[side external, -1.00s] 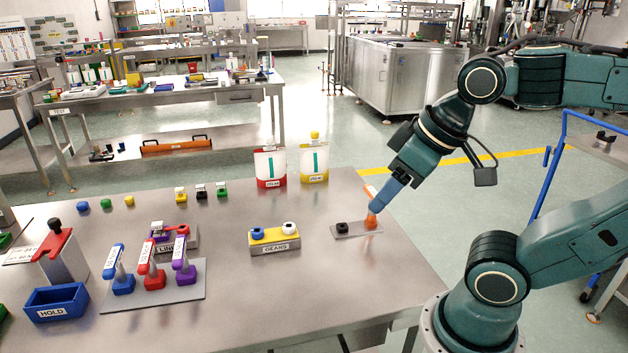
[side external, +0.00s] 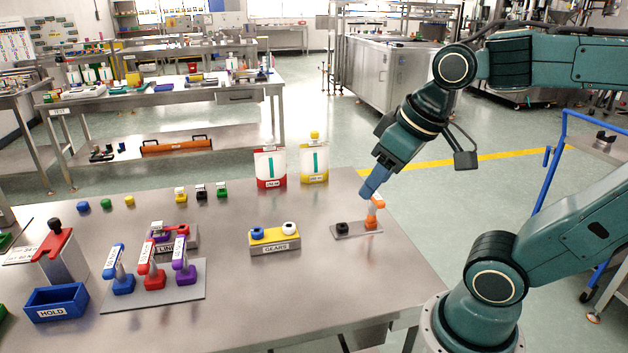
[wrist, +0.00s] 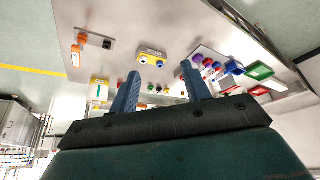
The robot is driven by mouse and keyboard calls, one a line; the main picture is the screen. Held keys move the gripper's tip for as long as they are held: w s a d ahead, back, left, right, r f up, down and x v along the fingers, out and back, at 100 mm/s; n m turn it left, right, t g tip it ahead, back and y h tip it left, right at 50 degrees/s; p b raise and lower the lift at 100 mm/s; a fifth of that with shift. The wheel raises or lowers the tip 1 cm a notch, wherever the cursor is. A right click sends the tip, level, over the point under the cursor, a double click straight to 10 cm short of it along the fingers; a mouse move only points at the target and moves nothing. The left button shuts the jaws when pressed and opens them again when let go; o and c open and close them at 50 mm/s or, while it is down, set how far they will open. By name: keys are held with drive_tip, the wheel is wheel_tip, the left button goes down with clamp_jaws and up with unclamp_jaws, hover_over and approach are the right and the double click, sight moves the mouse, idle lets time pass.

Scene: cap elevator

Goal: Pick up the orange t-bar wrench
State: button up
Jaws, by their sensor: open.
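The orange t-bar wrench (side external: 372,222) stands upright in a small grey plate (side external: 345,236) near the table's right edge. Its crossbar carries a pale label. In the wrist view the wrench (wrist: 78,45) is at the upper left, well outside the space between the fingers. My gripper (side external: 368,193) has blue fingers and is just above and left of the wrench's top in the side view. In the wrist view my gripper (wrist: 160,68) is open with nothing between the fingers. The side view does not clearly show whether the fingers touch the wrench.
A black socket piece (side external: 342,227) sits beside the wrench on the same plate. A yellow GEARS block (side external: 274,243) stands to the left. Red (side external: 270,168) and yellow (side external: 314,164) labelled containers stand behind. Bare table lies in front of the plate.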

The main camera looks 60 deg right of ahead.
drive_tip(key=w+d+m+g, duration=0.2)
drive_tip(key=w+d+m, duration=0.1)
drive_tip(key=w+d, duration=0.4)
drive_tip(key=m+g, duration=0.3)
drive_tip(key=m, duration=0.2)
hover_over(372, 214)
drive_tip(key=d, duration=0.1)
drive_tip(key=shift+w+f, duration=0.1)
drive_tip(key=shift+f, duration=10.55)
drive_tip(key=shift+f, duration=0.1)
drive_tip(key=shift+f, duration=2.5)
clamp_jaws()
